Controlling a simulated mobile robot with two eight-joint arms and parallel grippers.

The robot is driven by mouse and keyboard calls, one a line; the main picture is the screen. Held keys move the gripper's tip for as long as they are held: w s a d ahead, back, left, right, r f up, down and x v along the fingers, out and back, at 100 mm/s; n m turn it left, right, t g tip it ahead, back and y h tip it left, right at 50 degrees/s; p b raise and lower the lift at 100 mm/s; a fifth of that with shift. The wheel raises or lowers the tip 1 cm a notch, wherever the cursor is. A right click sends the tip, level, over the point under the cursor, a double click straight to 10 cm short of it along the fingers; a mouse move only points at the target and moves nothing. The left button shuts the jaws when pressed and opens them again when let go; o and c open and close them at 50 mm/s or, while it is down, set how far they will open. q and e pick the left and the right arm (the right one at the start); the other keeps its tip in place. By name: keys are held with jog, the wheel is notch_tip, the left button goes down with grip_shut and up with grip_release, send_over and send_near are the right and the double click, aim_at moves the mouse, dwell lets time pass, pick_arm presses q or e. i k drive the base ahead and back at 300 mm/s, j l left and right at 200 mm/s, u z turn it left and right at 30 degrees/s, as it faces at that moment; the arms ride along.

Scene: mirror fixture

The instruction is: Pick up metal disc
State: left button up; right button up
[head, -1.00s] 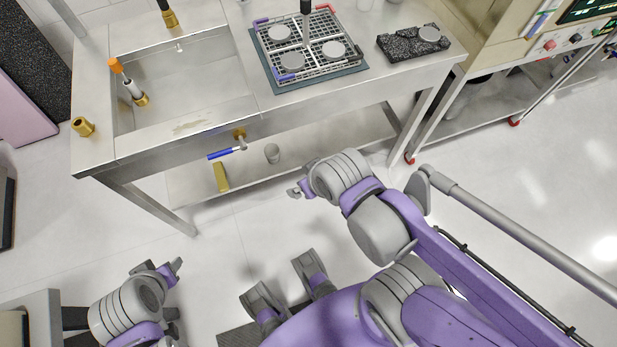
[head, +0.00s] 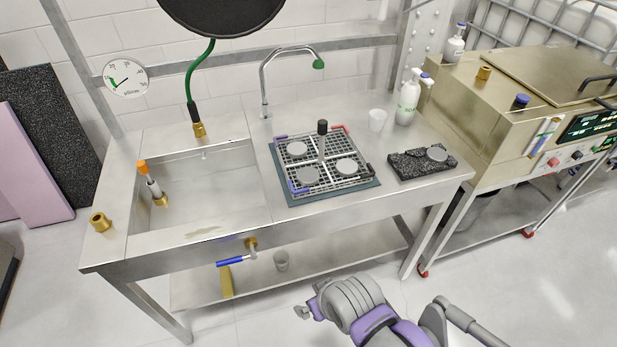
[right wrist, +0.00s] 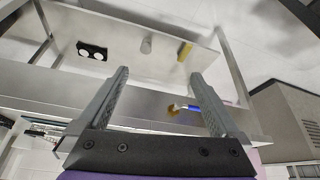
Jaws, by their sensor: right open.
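Several grey metal discs are in the head view. Three lie in the wire rack on the bench: a back left disc (head: 297,148), a front left disc (head: 307,175) and a right disc (head: 346,167). Another metal disc (head: 437,154) rests on a black speckled block (head: 408,166) at the bench's right. My right gripper (head: 303,312) is low in front of the bench, well apart from every disc. In the right wrist view its fingers (right wrist: 160,74) are spread with nothing between them. My left gripper is out of view.
The steel bench (head: 240,235) has a sink basin (head: 210,190) at left and a blue-handled valve (head: 232,262) projecting from its front edge. A black post (head: 322,140) stands at the rack. A white cup (head: 377,120) and soap bottle (head: 408,98) stand behind the block.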

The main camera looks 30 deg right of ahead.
aim_at(437, 156)
jog(key=z, duration=0.5)
jog(key=l+z, duration=0.15)
jog(key=z, duration=0.8)
jog(key=l+z, duration=0.1)
jog(key=z, duration=0.4)
jog(key=i+l+u, duration=0.35)
jog(key=l, duration=0.2)
jog(key=i+l+u, duration=0.35)
jog(key=l, duration=0.3)
jog(key=i+l+u, duration=0.2)
jog(key=l, duration=0.15)
jog(key=k, duration=0.1)
